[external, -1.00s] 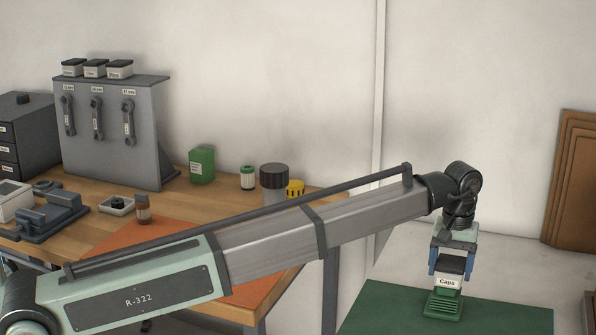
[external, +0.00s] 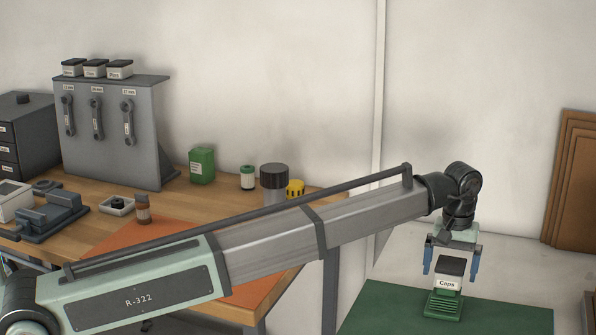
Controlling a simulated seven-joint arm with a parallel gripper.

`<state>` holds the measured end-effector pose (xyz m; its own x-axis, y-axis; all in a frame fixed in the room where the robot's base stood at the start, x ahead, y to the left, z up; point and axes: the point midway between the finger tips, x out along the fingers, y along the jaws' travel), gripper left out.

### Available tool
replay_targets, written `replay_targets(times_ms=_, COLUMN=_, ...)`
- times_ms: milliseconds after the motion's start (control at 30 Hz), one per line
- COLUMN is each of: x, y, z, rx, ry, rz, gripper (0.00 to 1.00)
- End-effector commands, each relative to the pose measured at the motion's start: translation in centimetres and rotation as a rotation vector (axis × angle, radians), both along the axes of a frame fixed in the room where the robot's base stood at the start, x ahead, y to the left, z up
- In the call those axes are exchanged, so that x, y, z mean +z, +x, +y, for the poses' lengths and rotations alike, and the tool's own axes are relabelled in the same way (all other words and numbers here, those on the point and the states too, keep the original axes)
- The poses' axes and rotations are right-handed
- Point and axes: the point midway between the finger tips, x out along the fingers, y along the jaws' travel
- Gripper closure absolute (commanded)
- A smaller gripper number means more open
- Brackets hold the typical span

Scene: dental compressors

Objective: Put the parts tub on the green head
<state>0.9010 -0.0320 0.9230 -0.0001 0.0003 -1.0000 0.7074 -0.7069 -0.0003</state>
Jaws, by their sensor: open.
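The parts tub (external: 447,284), a white tub with a dark lid and a "Caps" label, sits upright on top of the green head (external: 444,304), a ribbed green block. The green head stands on a green mat (external: 385,317) at the lower right. My gripper (external: 451,264) points down right above the tub. Its blue-tipped fingers are spread on either side of the tub, with a gap showing at each side. The far side of the tub and the head is hidden.
A wooden bench (external: 180,207) at the left holds a grey wrench rack (external: 112,135) with several similar tubs on top. A green box (external: 201,166), a dark-lidded jar (external: 274,180) and a yellow part (external: 295,188) stand near its back edge. Brown boards (external: 571,185) lean at the far right.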

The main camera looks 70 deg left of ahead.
Motion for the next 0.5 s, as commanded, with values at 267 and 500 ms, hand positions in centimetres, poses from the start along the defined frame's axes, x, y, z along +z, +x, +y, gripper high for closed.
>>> replay_targets(times_ms=267, x=4.0, y=0.1, z=0.0, rx=0.000, ry=0.000, rz=-0.003, gripper=0.00)
replay_targets(times_ms=500, x=8.4, y=0.1, z=0.0, rx=0.000, ry=0.000, rz=-0.001, gripper=0.00)
